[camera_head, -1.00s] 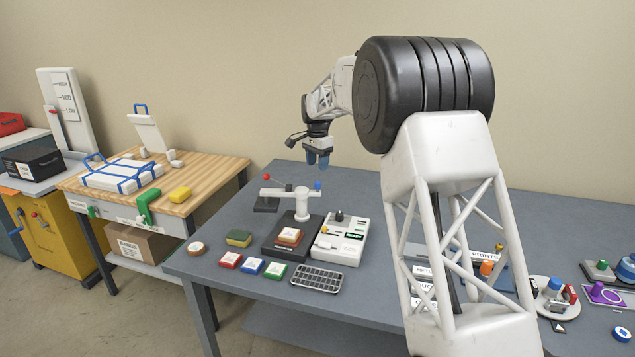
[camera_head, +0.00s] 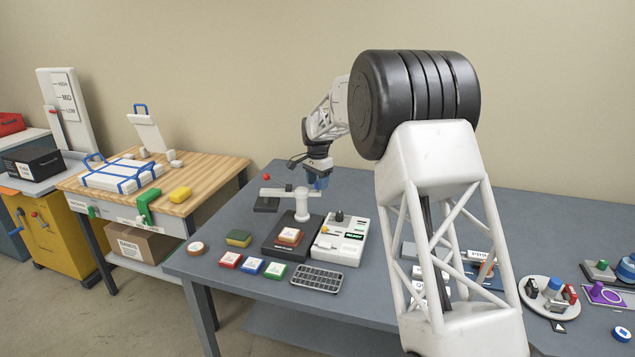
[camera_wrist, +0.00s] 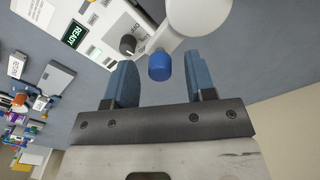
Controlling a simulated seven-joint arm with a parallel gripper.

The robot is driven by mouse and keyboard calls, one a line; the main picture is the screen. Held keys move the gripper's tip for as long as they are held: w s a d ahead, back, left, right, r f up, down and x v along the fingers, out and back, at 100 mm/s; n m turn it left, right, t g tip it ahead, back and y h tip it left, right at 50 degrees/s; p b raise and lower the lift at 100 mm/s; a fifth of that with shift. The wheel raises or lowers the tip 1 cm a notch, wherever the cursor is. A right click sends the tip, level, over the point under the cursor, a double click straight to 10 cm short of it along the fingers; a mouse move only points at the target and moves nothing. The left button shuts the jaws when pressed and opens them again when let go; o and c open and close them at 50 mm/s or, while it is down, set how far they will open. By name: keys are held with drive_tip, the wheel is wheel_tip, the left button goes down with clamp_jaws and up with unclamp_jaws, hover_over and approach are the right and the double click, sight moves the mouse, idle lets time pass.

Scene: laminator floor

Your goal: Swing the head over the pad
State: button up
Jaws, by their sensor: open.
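The white swing head (camera_head: 291,192) is a horizontal arm on a round white post (camera_head: 301,208), standing on a dark base on the grey table. Its left end carries a red ball (camera_head: 266,176) above a small dark block. Its right end has a blue knob, hidden behind my gripper in the head view. The blue knob (camera_wrist: 160,66) lies between my fingertips in the wrist view. The pad (camera_head: 289,237), brown-topped, sits on the dark base in front of the post. My gripper (camera_head: 319,182) has blue fingers, is open and straddles the knob without visible contact.
A white control box (camera_head: 340,239) with a dark dial and READY display stands right of the base. Red, blue and green stamp pads, a sponge (camera_head: 239,238) and a grey grid (camera_head: 317,278) lie in front. A wooden bench (camera_head: 207,176) stands at left.

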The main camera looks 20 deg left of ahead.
clamp_jaws()
drive_tip(key=shift+w+n, duration=0.15)
drive_tip(key=shift+n, duration=0.15)
drive_tip(key=w+a+n, duration=0.4)
drive_tip(key=a+n, duration=0.1)
drive_tip(key=n, duration=0.9)
drive_tip(key=shift+a, duration=0.25)
idle(0.3)
drive_tip(key=shift+n, duration=0.3)
